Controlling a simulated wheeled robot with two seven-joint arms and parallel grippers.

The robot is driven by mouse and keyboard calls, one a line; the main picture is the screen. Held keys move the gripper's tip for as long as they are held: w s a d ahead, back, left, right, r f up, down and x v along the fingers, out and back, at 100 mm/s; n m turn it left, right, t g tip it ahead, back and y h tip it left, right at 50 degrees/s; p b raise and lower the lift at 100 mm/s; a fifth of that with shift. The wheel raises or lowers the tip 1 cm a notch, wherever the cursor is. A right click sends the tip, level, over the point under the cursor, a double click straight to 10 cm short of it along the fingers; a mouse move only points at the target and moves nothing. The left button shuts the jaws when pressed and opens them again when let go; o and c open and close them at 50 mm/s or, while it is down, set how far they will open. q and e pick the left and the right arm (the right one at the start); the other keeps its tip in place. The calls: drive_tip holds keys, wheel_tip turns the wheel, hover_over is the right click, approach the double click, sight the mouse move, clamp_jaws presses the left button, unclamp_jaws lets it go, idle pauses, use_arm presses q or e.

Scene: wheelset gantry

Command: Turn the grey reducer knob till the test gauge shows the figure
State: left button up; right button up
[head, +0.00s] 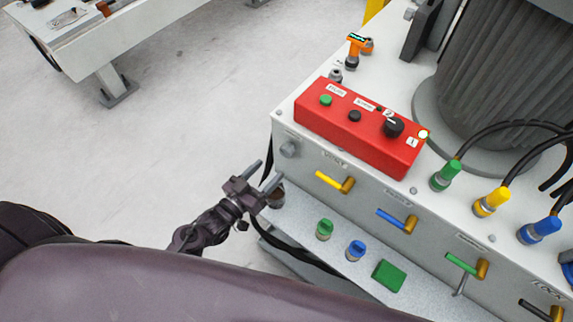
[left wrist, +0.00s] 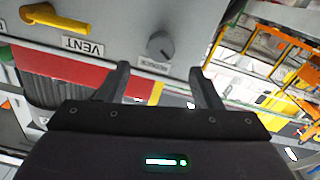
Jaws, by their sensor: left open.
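The grey reducer knob (head: 289,149) sits on the front face of the white unit, near its left end. In the left wrist view the knob (left wrist: 160,46) shows just beyond the fingertips, roughly centred between them, with an upside-down label beside it. My left gripper (head: 267,173) is open and empty, below and left of the knob and apart from it; its two fingers (left wrist: 159,75) also show in the left wrist view. The orange test gauge (head: 357,39) stands on the unit's top at the back, its lit figure too small to read. My right gripper is out of view.
A red control box (head: 350,135) stands on the unit's top. Yellow (head: 330,182), blue (head: 392,218) and green (head: 460,263) levers line the front face. Below them a ledge (head: 300,225) bears coloured caps and a green block (head: 389,276).

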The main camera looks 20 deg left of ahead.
sight(284, 153)
use_arm(q)
drive_tip(key=x, duration=0.6)
drive_tip(key=shift+w, duration=0.25)
drive_tip(key=shift+w+d, duration=0.2)
drive_tip(key=shift+w, duration=0.3)
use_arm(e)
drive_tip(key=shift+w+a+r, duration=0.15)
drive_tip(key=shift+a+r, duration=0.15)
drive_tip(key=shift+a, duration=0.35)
use_arm(q)
drive_tip(key=c, duration=1)
